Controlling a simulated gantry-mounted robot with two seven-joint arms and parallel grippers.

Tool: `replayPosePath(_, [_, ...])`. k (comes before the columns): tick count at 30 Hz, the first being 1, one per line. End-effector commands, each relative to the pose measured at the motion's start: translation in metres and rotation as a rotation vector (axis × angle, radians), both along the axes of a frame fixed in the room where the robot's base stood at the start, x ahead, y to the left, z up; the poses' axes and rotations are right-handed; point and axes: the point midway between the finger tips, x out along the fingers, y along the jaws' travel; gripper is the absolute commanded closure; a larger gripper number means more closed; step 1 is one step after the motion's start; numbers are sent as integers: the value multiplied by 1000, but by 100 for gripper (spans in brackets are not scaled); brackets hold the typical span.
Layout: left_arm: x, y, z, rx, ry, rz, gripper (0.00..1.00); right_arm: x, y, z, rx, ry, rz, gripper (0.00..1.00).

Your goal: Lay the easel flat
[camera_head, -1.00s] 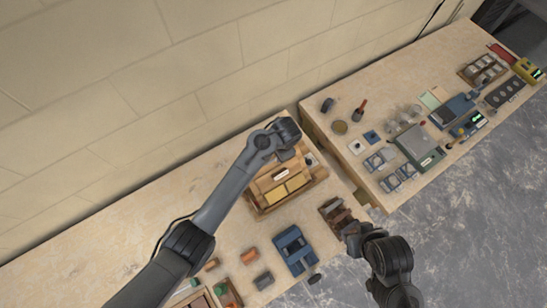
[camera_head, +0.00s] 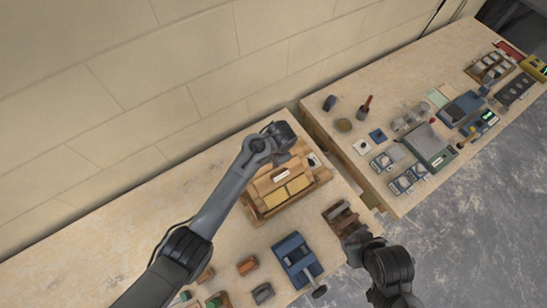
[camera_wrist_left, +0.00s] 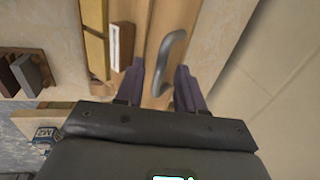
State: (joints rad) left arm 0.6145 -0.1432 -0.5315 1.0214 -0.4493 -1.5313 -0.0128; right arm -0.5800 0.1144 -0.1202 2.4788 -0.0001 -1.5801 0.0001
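The wooden easel (camera_head: 262,208) stands near the back edge of the near bench, with two yellowish panels on its front. It appears tilted up, though my left arm hides part of its top. My left gripper (camera_head: 297,157) is over its upper right part. In the left wrist view, the left gripper's fingers (camera_wrist_left: 160,86) are apart, and a curved grey handle (camera_wrist_left: 175,48) on the wood (camera_wrist_left: 151,35) lies at the gap between them. I cannot tell whether a finger touches it. My right gripper (camera_head: 350,238) is beside a brown wooden rack; its fingers are unclear.
The brown rack (camera_head: 338,213) holds dark blocks. A blue device (camera_head: 293,258) and small orange and grey blocks (camera_head: 247,265) lie in front of the easel. A second bench (camera_head: 410,205) with several tools is across a narrow gap. The wall (camera_head: 200,90) is close behind.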

Motion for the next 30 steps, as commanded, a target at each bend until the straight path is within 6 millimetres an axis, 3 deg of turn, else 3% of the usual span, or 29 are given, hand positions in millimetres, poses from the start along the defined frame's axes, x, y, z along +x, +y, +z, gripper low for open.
replayPosePath(6, [0,0,1,0,0,0,62,0,0,1,0,-1,0,57])
replayPosePath(14, [0,0,0,0,0,0,100,0,-1,1,-4,-2,2,57])
replayPosePath(30, [2,7,-1,-8,13,10,100,0,-2,3,-9,-1,6,57])
